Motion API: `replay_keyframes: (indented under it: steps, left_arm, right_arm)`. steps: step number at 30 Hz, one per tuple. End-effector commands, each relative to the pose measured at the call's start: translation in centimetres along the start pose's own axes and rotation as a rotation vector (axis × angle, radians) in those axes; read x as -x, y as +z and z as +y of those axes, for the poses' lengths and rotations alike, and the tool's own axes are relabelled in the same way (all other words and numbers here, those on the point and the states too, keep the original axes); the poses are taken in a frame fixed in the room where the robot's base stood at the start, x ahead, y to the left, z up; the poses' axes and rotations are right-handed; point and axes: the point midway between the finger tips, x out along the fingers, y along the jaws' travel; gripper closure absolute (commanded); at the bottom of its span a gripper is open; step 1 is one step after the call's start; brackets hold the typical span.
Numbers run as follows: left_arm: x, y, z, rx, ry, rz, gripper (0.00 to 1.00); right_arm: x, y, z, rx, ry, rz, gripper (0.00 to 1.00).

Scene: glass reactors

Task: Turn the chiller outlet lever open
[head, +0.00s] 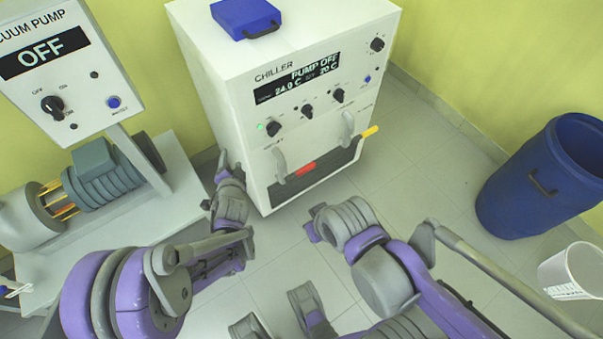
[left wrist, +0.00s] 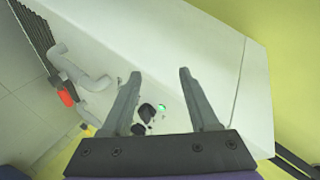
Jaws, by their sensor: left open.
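The white chiller (head: 215,60) stands ahead, its display reading PUMP OFF. Two grey bent pipes come out low on its front. A red lever (head: 305,169) is beside the left pipe (head: 279,165), and a yellow lever (head: 370,131) is beside the right pipe (head: 347,128). The port labels are too small to read surely. My left gripper (head: 223,162) is open and empty, near the chiller's left front edge. In the left wrist view its fingers (left wrist: 158,85) are apart from the red lever (left wrist: 66,97). My right arm is low in front; its fingers cannot be made out.
A vacuum pump panel (head: 110,65) reading OFF and a pump (head: 105,175) on a white bench (head: 150,215) stand at left. A blue box (head: 240,18) sits on the chiller. A blue barrel (head: 535,190) and white beaker (head: 575,270) are at right.

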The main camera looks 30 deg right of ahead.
Motion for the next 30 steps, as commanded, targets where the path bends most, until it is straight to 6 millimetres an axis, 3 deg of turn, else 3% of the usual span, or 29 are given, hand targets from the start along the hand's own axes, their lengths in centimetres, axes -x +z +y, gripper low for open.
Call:
replay_keyframes:
  steps: [1, 6, 9, 13, 18, 23, 30]
  left_arm:
    - [-2.1, -0.7, 3.7, -0.057, -0.005, 0.049, 0.39]
    - [-5.8, -3.6, 14.0, -0.255, -0.048, 0.222, 0.39]
    - [-6.8, -4.9, 19.8, -0.355, -0.075, 0.315, 0.39]
    - [-6.9, -6.0, 25.1, -0.447, -0.104, 0.401, 0.39]
    - [-6.7, -6.6, 28.4, -0.504, -0.125, 0.457, 0.39]
    - [-7.5, -7.2, 28.7, -0.512, -0.128, 0.464, 0.39]
    - [-11.4, -9.2, 28.6, -0.509, -0.128, 0.463, 0.39]
  right_arm:
    - [-1.6, 0.6, 0.0, 0.0, 0.0, -0.006, 1.0]
    - [-4.5, 1.6, 0.0, 0.0, 0.0, -0.017, 1.0]
    - [-6.0, 2.1, 0.0, 0.0, 0.0, -0.022, 1.0]
    - [-7.2, 2.5, 0.0, 0.0, 0.0, -0.026, 1.0]
    - [-7.8, 2.7, 0.0, 0.0, 0.0, -0.028, 1.0]
    - [-7.7, 2.6, 0.0, 0.0, 0.0, -0.028, 1.0]
    - [-7.5, 2.6, 0.0, 0.0, 0.0, -0.027, 1.0]
